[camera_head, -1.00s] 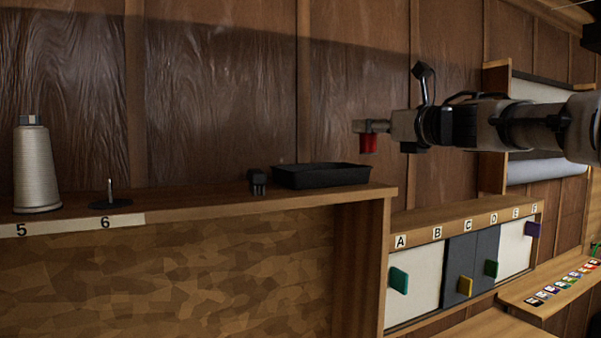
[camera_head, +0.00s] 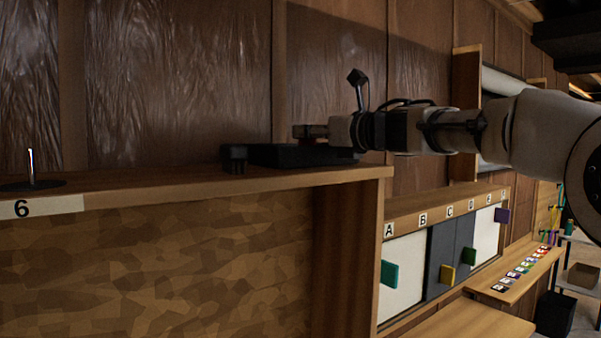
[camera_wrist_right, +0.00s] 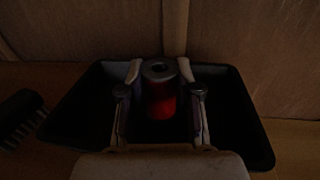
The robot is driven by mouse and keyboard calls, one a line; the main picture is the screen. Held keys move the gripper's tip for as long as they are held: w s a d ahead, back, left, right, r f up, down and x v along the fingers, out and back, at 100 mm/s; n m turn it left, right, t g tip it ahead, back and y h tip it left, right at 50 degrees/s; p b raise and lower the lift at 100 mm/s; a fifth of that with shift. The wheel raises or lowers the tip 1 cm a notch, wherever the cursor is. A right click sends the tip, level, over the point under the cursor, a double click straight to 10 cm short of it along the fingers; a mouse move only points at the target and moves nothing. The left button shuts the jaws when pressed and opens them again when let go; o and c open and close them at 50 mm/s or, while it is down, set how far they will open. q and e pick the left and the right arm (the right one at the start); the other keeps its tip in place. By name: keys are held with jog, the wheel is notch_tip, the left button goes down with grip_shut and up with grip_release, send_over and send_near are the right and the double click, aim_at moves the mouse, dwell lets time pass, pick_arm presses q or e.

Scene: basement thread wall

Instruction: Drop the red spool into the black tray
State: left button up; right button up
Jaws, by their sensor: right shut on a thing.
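The black tray (camera_head: 285,156) sits on the wooden shelf near its right end. It also shows in the right wrist view (camera_wrist_right: 85,110), where it lies beneath my gripper. My right gripper (camera_head: 312,132) is low over the tray, its arm coming in from the right. In the right wrist view my right gripper (camera_wrist_right: 160,95) is shut on the red spool (camera_wrist_right: 161,104), one finger on each side. The spool is upright and within the tray's outline. I cannot tell whether it touches the tray floor. My left gripper is not in view.
A small black brush-like object (camera_head: 234,158) stands just left of the tray; its bristles show in the wrist view (camera_wrist_right: 22,115). An empty spindle (camera_head: 31,172) stands above label 6. The wooden wall is close behind the shelf. Lettered panels (camera_head: 440,255) are at lower right.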

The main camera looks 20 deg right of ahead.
jog(key=shift+s+d+r, duration=0.2)
jog(key=shift+s+d, duration=0.05)
jog(key=o, duration=0.9)
jog(key=shift+s+d+r, duration=0.1)
jog(key=shift+s+d, duration=0.1)
jog(key=shift+s, duration=0.15)
jog(key=shift+o, duration=0.6)
jog(key=shift+s+r, duration=0.1)
jog(key=shift+s, duration=0.05)
jog(key=shift+w+a, duration=0.2)
jog(key=shift+w, duration=0.25)
jog(key=shift+r, duration=0.1)
notch_tip(320, 180, up, 9)
jog(key=shift+r, duration=0.15)
jog(key=shift+s+d+r, duration=0.1)
